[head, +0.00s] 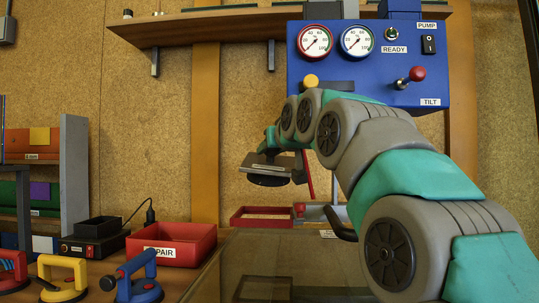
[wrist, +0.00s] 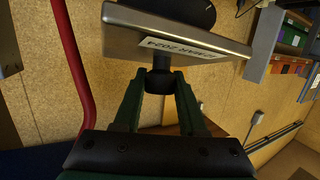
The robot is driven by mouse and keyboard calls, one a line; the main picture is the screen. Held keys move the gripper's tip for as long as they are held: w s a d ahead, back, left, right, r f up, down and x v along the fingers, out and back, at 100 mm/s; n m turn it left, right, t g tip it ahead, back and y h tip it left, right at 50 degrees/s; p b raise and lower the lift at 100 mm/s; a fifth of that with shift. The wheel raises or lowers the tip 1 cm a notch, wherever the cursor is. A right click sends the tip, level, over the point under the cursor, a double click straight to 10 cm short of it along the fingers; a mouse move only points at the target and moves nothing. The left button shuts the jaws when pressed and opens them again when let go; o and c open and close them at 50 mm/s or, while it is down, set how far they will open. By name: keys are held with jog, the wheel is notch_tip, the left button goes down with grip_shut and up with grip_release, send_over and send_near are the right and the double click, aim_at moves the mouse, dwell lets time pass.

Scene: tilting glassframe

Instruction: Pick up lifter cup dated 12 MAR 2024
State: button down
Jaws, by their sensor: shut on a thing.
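The lifter cup (head: 272,164) is a grey plate with a black round pad on its far side, held in the air above the red-rimmed tray in the head view. In the wrist view, the lifter cup (wrist: 190,38) has a black stem and a white label (wrist: 175,48) that reads upside down, ending in "MAR 2024"; its day number is not clear to me. My gripper (wrist: 162,80) is shut on the black stem, one dark green finger on each side. In the head view my gripper is small and mostly hidden behind the arm and plate.
A red REPAIR bin (head: 172,244) stands at the lower left, beside a black device (head: 94,240). Red, yellow (head: 62,278) and blue (head: 138,278) lifters stand in front. A red-rimmed tray (head: 262,222) lies behind the glass surface (head: 290,255). A blue control panel (head: 370,75) is above.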

jog(key=shift+v, duration=0.95)
jog(key=s+d+g, duration=0.1)
jog(key=s+d, duration=0.2)
jog(key=s, duration=0.5)
jog(key=s+d+r+g+h, duration=0.1)
jog(key=s+d+g, duration=0.1)
jog(key=s, duration=0.6)
jog(key=shift+s+d+r+p, duration=0.3)
jog(key=shift+s+d, duration=0.1)
jog(key=shift+d, duration=0.3)
